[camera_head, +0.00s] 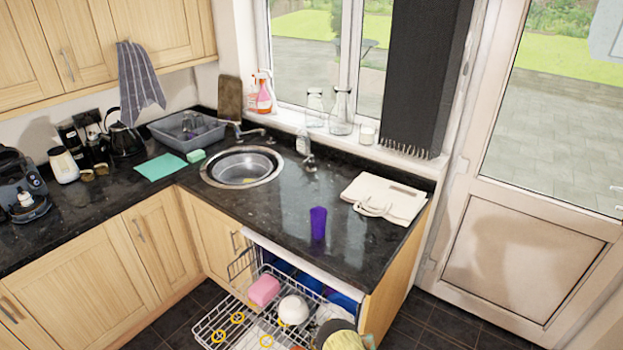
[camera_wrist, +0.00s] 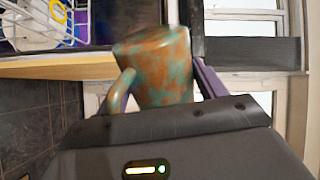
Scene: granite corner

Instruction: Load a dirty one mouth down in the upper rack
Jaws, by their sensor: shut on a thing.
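My gripper (camera_wrist: 165,68) is shut on a brown and teal mottled mug (camera_wrist: 160,60) in the wrist view. The mug's handle is on the left, and its contents cannot be seen. The pulled-out dishwasher rack (camera_head: 205,326) is at the bottom of the head view, below the counter. It holds a pink item (camera_head: 264,290) and a white bowl (camera_head: 293,309). Part of the rack shows at the wrist view's upper left (camera_wrist: 50,44), apart from the mug. An olive-brown shape is cut off at the head view's bottom edge; I cannot tell what it is.
A purple cup (camera_head: 318,224) stands on the dark granite counter (camera_head: 270,215) above the rack. A folded cream cloth (camera_head: 385,198) lies right of it. The sink (camera_head: 242,168) and a grey basin (camera_head: 188,130) are farther back. Blue items (camera_head: 309,282) sit in the dishwasher under the counter edge.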

